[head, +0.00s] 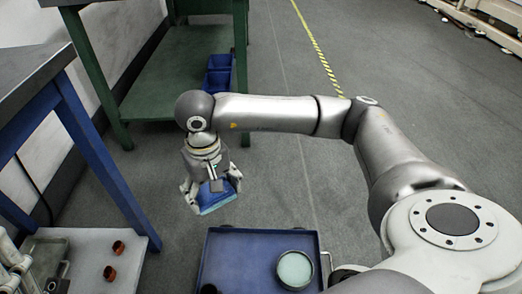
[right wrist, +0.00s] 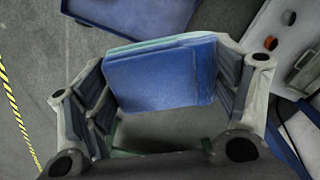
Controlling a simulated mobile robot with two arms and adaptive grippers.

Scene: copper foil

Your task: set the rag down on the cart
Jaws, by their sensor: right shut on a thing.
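The rag (head: 218,201) is a folded blue cloth with a paler edge. My right gripper (head: 212,188) is shut on it and points down, with the rag hanging above the grey floor. In the right wrist view the rag (right wrist: 165,75) sits between the two fingers. The cart (head: 235,258) has a blue tray top with a raised rim, at the bottom middle of the head view. The rag is beyond the cart's far left corner, not over the tray. My left gripper is not in view.
A round tin (head: 295,271) with pale green contents stands on the cart's right part; the tray's left and middle are mostly bare. A blue-legged bench (head: 85,150) with copper rolls (head: 114,255) on its lower shelf is left. A green table (head: 180,60) with blue bins (head: 220,76) stands behind.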

